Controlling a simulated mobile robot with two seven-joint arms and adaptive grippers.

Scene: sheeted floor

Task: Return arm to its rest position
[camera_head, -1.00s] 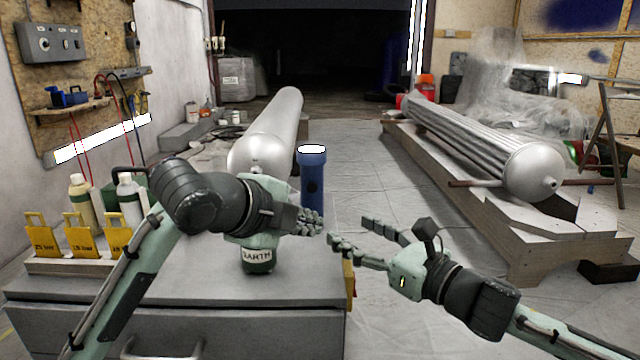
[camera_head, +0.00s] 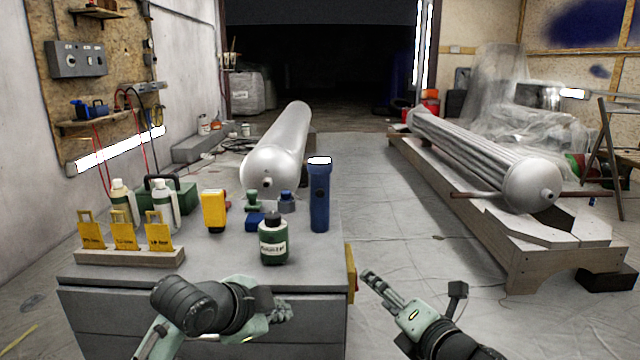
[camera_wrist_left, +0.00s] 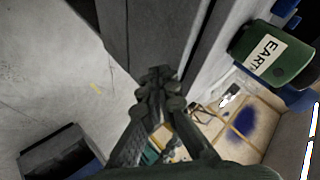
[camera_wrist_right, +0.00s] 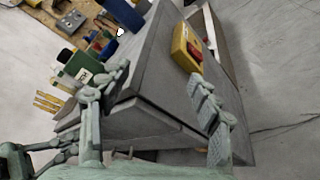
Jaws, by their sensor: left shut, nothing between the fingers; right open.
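My left gripper (camera_head: 282,312) is low in front of the bench in the head view, its fingers shut and empty. In the left wrist view its fingertips (camera_wrist_left: 160,84) meet, with nothing between them. My right gripper (camera_head: 374,284) is to the right of the bench, pointing forward. In the right wrist view its fingers (camera_wrist_right: 158,84) are spread wide and empty. The green bottle (camera_head: 273,241) with a white label stands upright on the bench, apart from both grippers. It also shows in the left wrist view (camera_wrist_left: 288,60).
The grey bench (camera_head: 215,258) carries a blue flashlight (camera_head: 319,200), a yellow device (camera_head: 214,212), white bottles and yellow tags in a wooden block (camera_head: 130,257). A silver tank (camera_head: 272,160) lies behind it. A tube bundle (camera_head: 480,155) rests on a wooden stand at right. Floor between is clear.

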